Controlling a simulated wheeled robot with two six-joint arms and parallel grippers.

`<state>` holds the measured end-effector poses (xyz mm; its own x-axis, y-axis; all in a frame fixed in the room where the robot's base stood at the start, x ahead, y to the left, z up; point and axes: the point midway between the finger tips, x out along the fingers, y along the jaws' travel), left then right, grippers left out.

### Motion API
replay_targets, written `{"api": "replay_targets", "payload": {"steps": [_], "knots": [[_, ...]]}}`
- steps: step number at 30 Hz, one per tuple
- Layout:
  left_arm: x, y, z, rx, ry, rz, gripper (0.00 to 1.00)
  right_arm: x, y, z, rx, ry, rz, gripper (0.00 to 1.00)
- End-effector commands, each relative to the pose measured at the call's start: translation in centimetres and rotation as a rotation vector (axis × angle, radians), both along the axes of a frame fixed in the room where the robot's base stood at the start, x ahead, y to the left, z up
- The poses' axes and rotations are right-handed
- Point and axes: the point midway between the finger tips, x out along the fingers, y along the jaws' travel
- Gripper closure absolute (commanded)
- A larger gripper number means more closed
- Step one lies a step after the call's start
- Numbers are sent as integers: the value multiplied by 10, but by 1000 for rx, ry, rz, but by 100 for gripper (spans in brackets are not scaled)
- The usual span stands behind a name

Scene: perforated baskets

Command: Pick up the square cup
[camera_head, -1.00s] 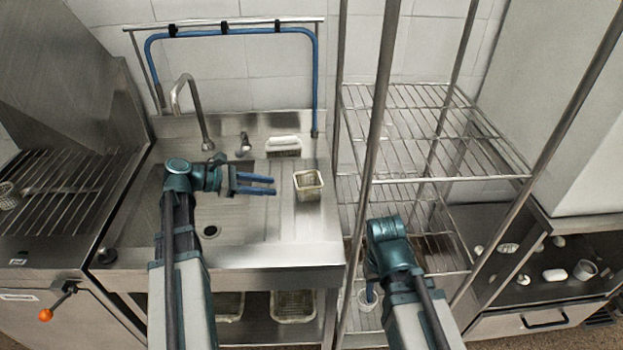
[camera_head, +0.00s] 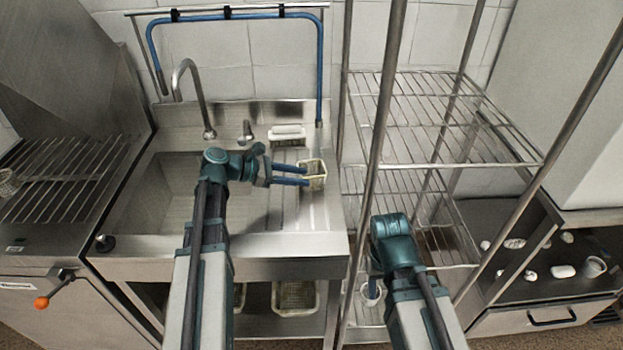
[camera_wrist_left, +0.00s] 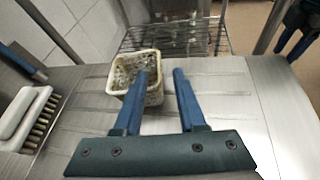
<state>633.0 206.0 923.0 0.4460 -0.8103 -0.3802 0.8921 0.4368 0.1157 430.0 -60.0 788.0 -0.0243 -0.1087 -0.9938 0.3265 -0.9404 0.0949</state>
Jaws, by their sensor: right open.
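The square cup (camera_head: 316,167) is a small cream perforated basket standing upright on the ribbed drainboard of the sink. My left gripper (camera_head: 304,177) is open, its blue fingers reaching right to the cup. In the left wrist view the cup (camera_wrist_left: 122,76) is ahead and left of the gripper (camera_wrist_left: 162,74). The left finger overlaps the cup's right part; only its right edge shows between the fingers. I cannot tell whether they touch. My right gripper (camera_head: 373,285) points down by the wire rack, mostly hidden by its arm.
A white brush (camera_head: 287,133) lies behind the cup; it also shows in the left wrist view (camera_wrist_left: 30,117). The faucet (camera_head: 191,95) rises behind the sink basin (camera_head: 165,200). A wire rack (camera_head: 440,140) with metal posts stands right of the drainboard. Baskets (camera_head: 296,297) sit underneath.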

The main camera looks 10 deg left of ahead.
Motion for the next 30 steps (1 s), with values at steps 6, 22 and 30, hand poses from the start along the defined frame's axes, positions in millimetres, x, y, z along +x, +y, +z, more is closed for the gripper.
{"api": "replay_targets", "payload": {"steps": [6,22,30], "knots": [[6,-12,-7,0,0,-3,60,0,0,-7,0,0,0,50],[23,-42,-19,1,0,1,65,0,0,-19,0,0,0,50],[23,-42,-19,1,0,1,100,0,0,-19,0,0,0,50]]}}
